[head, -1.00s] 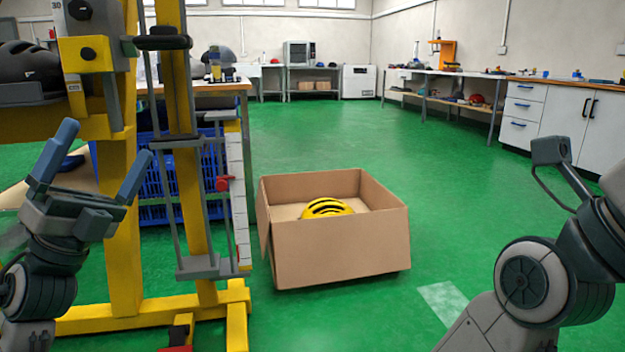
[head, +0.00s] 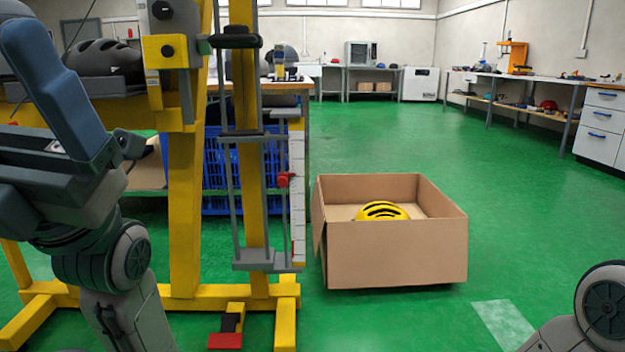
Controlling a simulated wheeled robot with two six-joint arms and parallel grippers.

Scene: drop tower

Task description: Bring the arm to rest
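My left gripper (head: 48,100) is large and close at the left edge in the head view. One blue-grey finger shows, pointing up and left, set at the outer end of the gripper body. The other finger is cut off or hidden. I see nothing held in it. My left arm comes up from the bottom left, in front of the yellow tower frame. My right gripper is out of view; only a rounded joint of my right arm (head: 603,308) shows at the bottom right corner.
The yellow drop tower (head: 184,215) stands just beyond my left arm. A black helmet (head: 104,58) sits on it. Right of it, an open cardboard box (head: 396,255) holds a yellow helmet (head: 382,211). Green floor is clear behind and right of the box.

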